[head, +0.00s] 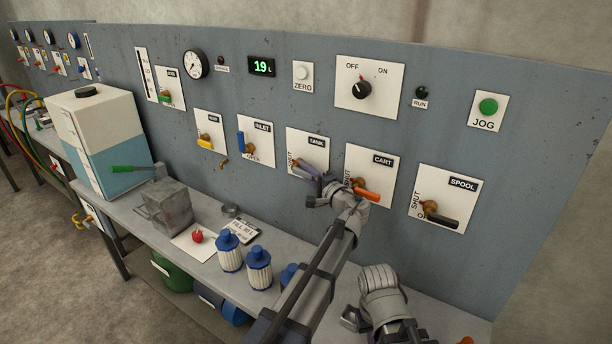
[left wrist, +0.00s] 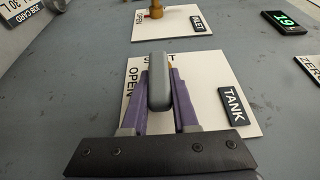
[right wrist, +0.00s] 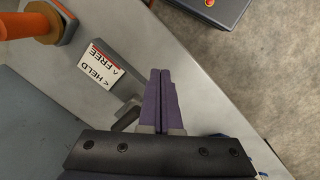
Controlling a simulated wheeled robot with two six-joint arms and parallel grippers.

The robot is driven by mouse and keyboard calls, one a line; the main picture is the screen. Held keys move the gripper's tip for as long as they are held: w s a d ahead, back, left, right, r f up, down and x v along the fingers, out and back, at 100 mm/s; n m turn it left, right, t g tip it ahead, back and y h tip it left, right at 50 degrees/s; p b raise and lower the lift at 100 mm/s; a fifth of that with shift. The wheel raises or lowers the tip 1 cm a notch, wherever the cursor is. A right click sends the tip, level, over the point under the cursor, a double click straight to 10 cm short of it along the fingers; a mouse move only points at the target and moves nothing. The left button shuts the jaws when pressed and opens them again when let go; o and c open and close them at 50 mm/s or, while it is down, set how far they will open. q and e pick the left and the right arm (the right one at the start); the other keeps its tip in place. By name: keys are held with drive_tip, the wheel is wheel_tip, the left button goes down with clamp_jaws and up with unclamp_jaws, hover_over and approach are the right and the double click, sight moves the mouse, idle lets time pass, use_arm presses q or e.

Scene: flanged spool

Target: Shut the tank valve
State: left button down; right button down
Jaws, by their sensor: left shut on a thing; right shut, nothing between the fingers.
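The tank valve's white plate (head: 296,138) is on the grey panel, between the INLET and CART plates. In the left wrist view its plate (left wrist: 212,82) reads SHUT at the top, OPEN at the left and TANK at the right. The grey valve handle (left wrist: 159,85) partly covers the word SHUT, with a bit of brass behind it. My left gripper (left wrist: 160,108) is shut on this handle, a purple finger on each side. In the head view my left gripper (head: 312,178) hides part of the valve. My right gripper (right wrist: 161,92) is shut and empty, low over the bench.
The orange CART handle (head: 367,194) is close beside my left gripper. The black SPOOL handle (head: 442,220) is farther right. Blue-capped filters (head: 259,268) and a grey vise (head: 168,205) stand on the bench. A HELD/FREE label (right wrist: 98,66) is near my right fingers.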

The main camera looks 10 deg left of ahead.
idle(0.3)
use_arm(q)
drive_tip(key=c, duration=0.7)
unclamp_jaws()
